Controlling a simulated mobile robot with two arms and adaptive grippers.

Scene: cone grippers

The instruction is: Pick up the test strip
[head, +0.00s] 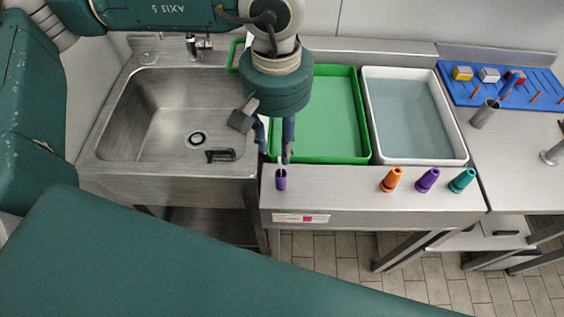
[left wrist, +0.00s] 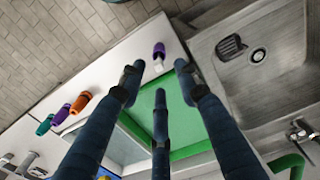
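A purple holder (head: 281,181) stands near the front edge of the steel counter, left of the other holders. A small pale piece shows at its top, which may be the test strip, but it is too small to tell. My right gripper is out of view.
A green tray (head: 365,148) and a white tray of water (head: 464,150) sit behind the counter edge. Orange (head: 391,180), purple (head: 428,181) and teal (head: 463,181) holders stand to the right. A sink (head: 150,110) is left; a blue rack (head: 545,85) is far right.

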